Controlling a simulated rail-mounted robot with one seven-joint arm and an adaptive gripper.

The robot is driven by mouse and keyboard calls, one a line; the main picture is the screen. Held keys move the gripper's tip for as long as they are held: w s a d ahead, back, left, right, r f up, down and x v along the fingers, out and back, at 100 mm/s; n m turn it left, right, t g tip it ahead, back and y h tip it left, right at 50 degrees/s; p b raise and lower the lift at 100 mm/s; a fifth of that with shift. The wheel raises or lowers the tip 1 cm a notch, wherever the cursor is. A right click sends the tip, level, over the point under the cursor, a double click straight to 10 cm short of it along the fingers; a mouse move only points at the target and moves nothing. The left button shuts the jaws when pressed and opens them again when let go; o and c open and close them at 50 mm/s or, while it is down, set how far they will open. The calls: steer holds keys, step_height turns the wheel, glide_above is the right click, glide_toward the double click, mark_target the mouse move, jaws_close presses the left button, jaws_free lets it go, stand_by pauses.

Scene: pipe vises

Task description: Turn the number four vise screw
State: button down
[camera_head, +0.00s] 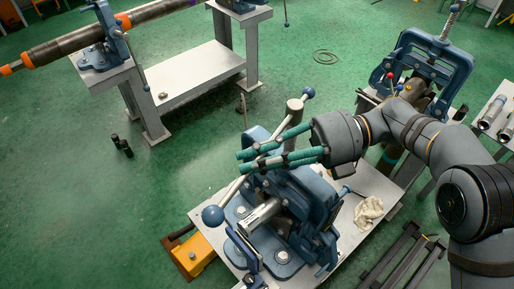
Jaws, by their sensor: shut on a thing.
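A blue vise (310,195) stands on a light metal table in the middle foreground, with a pale pipe (260,214) in its jaws. Its screw handle is a pale bar with blue balls at both ends, the near ball (212,215) at lower left and the far ball (308,92) at upper right. My gripper (248,161), with teal fingers, reaches in from the right above the vise. It is shut on the screw handle, with the bar passing between the fingers. My gripper hides the middle of the bar and part of the vise top. No number is readable on the vise.
Another blue vise (435,60) stands at upper right behind my arm. A third vise (108,40) at upper left holds a long dark pipe (65,45). A pale rag (368,212) lies right of the near vise. Green floor lies open at left.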

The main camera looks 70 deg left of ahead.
steer(key=shift+d+f, duration=0.2)
steer(key=shift+f, duration=0.15)
steer(key=c, duration=2.1)
jaws_free()
steer(key=o, duration=0.4)
steer(key=shift+a+f, duration=0.1)
steer(key=shift+a, duration=0.15)
steer(key=shift+o, duration=0.4)
steer(key=shift+s+d+r, duration=0.1)
steer(key=shift+s+r, duration=0.05)
steer(key=shift+r, duration=0.05)
steer(key=w+r, duration=0.1)
steer(key=w, duration=1.1)
steer(key=shift+d+r, duration=0.3)
steer(key=shift+d, duration=0.1)
steer(key=shift+s, duration=0.1)
